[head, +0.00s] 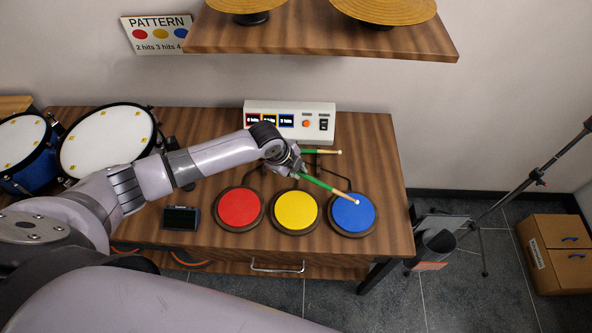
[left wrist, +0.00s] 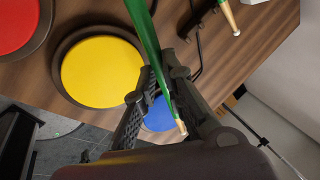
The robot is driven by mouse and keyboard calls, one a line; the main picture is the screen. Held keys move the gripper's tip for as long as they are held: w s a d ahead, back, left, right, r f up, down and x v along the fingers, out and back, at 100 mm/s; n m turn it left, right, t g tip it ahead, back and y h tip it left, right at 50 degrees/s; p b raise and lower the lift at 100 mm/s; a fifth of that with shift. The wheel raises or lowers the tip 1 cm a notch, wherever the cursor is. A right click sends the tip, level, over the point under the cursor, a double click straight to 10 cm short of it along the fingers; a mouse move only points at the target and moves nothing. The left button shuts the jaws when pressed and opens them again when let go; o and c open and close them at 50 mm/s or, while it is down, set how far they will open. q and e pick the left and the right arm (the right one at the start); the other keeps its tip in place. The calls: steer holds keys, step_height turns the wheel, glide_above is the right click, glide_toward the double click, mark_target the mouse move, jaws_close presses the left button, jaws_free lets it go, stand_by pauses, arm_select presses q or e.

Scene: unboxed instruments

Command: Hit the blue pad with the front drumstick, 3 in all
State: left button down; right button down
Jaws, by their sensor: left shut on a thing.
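My left gripper (head: 298,172) is shut on a green drumstick (head: 322,184) with a pale wooden tip. The stick slants down to the right, and its tip overlaps the blue pad (head: 352,214); I cannot tell whether they touch. In the left wrist view the drumstick (left wrist: 150,40) runs between the fingers (left wrist: 165,95), its tip in front of the partly hidden blue pad (left wrist: 158,116). A second green drumstick (head: 322,152) lies farther back, below the control box, and part of it shows in the left wrist view (left wrist: 229,17). My right gripper is not in view.
A yellow pad (head: 296,211) and a red pad (head: 239,208) stand left of the blue one. A white control box (head: 290,118) with small displays stands behind. Drums (head: 105,143) fill the table's left end. A shelf (head: 320,42) with cymbals hangs above.

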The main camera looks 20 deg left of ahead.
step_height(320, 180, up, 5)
steer(key=p, duration=0.4)
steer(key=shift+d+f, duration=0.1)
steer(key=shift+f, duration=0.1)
